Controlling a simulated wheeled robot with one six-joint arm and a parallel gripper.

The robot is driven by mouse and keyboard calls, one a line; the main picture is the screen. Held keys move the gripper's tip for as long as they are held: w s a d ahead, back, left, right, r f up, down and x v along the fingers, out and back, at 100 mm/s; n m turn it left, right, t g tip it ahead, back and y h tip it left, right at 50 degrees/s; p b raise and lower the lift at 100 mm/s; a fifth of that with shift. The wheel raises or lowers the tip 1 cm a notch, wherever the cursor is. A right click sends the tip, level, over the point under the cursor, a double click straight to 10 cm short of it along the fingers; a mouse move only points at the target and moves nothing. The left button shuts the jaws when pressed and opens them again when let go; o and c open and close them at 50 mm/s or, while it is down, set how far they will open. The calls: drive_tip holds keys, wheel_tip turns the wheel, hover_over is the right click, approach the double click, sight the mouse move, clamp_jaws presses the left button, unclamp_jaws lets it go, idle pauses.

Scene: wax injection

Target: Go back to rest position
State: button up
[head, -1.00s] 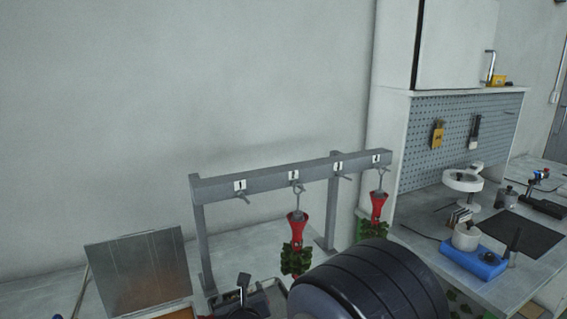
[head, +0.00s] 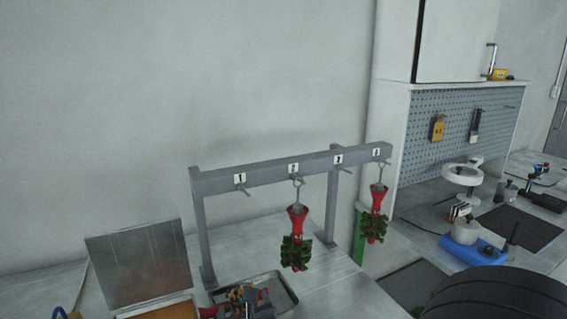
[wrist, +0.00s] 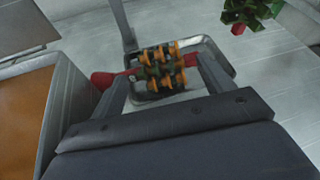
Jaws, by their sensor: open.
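My gripper (wrist: 162,70) shows in the wrist view with its two fingers apart. A tree with orange pieces and a red base (wrist: 160,62) appears between and beyond the fingertips, over a grey metal tray (wrist: 225,60); I cannot tell whether the fingers touch it. In the head view the tree (head: 248,296) lies at the tray (head: 284,291), under the rack. The gripper cannot be made out in the head view; a dark rounded part of my arm fills the lower right.
A grey rack (head: 270,174) with numbered hooks stands behind. A green tree with a red cup (head: 297,250) hangs from the second hook, another (head: 377,220) from the last. An open metal box (head: 140,265) stands left. A workbench with a blue device (head: 475,250) is right.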

sight(241, 287)
drive_tip(key=x, duration=1)
drive_tip(key=shift+a+f, duration=0.1)
drive_tip(key=shift+f, duration=0.15)
drive_tip(key=shift+s+r+p, duration=0.1)
drive_tip(key=shift+r+p, duration=0.25)
drive_tip(key=shift+r, duration=0.55)
drive_tip(key=shift+w+d+f+b, duration=0.15)
drive_tip(key=shift+w+d+b, duration=0.25)
drive_tip(key=shift+w, duration=0.45)
